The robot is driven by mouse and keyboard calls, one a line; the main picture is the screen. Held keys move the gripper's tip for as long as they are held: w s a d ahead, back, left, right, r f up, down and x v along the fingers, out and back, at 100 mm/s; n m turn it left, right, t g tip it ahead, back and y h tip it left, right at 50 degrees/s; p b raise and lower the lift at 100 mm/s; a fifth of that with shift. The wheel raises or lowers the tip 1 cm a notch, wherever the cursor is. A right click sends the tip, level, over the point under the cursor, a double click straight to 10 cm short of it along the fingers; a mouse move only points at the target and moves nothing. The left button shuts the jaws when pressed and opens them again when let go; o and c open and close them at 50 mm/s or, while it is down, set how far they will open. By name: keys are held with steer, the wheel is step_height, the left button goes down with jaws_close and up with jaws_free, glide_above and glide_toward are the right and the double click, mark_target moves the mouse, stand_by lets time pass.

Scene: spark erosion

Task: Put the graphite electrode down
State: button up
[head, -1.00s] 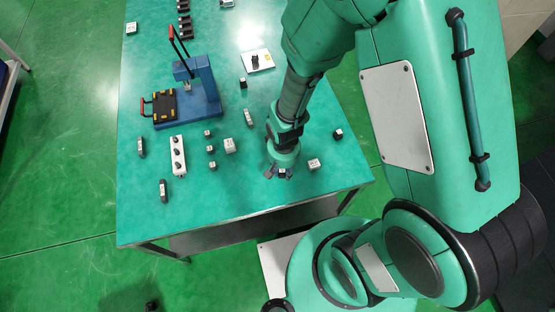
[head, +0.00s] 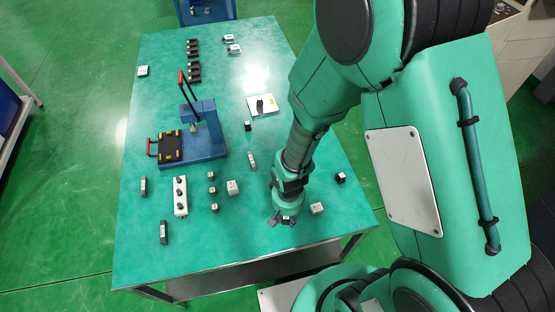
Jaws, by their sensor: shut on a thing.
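My gripper (head: 284,220) points down over the front right part of the green table (head: 245,235). It is shut on a small dark block with a pale top face, which I take for the graphite electrode (head: 286,219). The fingers hide much of the block. I cannot tell whether it touches the table top. A white cube (head: 317,208) stands just right of my gripper, apart from it.
A dark cube (head: 340,177) stands farther right. A pale cube (head: 233,187), small blocks (head: 212,190), a white knobbed strip (head: 180,196) and a blue press (head: 206,135) stand left. A white plate (head: 262,104) lies behind.

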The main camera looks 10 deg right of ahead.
steer(key=shift+w, duration=0.1)
steer(key=w+d+r+m+p, duration=0.1)
steer(key=w+m, duration=0.4)
steer(key=w, duration=1)
steer(key=w+d+r+m+p, duration=0.1)
steer(key=w+r+m, duration=0.3)
steer(key=w, duration=1.2)
steer(key=w+d+r+m+p, duration=0.2)
steer(key=w+m, duration=0.3)
steer(key=w, duration=1.1)
steer(key=shift+r+m+p, duration=0.25)
steer(key=shift+m+p, duration=0.1)
steer(key=shift+m, duration=0.05)
steer(key=shift+d, duration=0.1)
steer(key=shift+w, duration=0.1)
steer(key=w+f, duration=0.1)
steer(key=w, duration=1.4)
steer(key=shift+w+a+f, duration=0.25)
steer(key=shift+w+a, duration=0.05)
steer(key=shift+w, duration=0.05)
steer(key=shift+f, duration=0.1)
steer(key=shift+f, duration=1.7)
